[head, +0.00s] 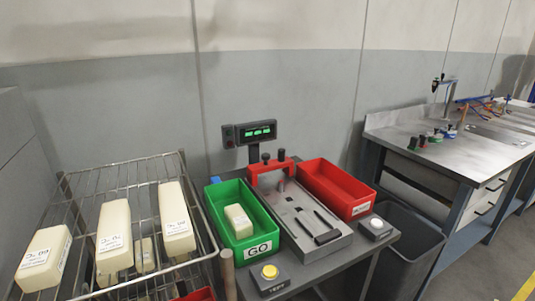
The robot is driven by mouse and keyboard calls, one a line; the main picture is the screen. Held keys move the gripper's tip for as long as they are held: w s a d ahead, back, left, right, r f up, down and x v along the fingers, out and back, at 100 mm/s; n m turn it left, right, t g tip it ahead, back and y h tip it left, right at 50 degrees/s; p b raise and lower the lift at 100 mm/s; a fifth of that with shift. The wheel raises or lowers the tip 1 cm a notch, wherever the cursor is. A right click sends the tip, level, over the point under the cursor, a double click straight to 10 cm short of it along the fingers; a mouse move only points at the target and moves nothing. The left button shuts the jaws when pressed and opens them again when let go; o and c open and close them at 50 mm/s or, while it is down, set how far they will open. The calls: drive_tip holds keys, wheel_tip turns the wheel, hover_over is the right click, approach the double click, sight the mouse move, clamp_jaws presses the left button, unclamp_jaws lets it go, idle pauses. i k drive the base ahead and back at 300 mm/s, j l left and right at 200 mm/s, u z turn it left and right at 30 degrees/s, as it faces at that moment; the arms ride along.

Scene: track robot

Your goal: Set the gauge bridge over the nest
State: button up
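The gauge bridge (271,168) is a red arch with black knobs on top, in the head view. It stands upright at the back end of a grey metal fixture plate (290,223). The plate has dark slots and a black block (327,237) near its front; I take the nest to be on this plate, but its exact outline is too small to tell. A grey post shows under the arch. My gripper is not in view.
A green GO bin (218,199) holding one cream block (238,221) stands left of the plate, a red bin (339,187) right. Button boxes (270,272) (376,228) sit in front. A wire rack (90,205) with cream blocks is left, a dark waste bin (402,255) right.

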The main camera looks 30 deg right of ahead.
sight(286, 163)
drive_tip(key=i+l, duration=0.4)
drive_tip(key=l, duration=0.15)
drive_tip(key=i+l, duration=0.1)
drive_tip(key=l, duration=0.4)
drive_tip(key=i+l, duration=0.1)
drive_tip(key=l, duration=0.35)
drive_tip(key=i+l, duration=0.1)
drive_tip(key=l, duration=0.4)
drive_tip(key=l+u, duration=0.1)
drive_tip(key=l, duration=0.45)
drive_tip(key=k+l+u, duration=0.1)
drive_tip(key=i+j+z, duration=0.15)
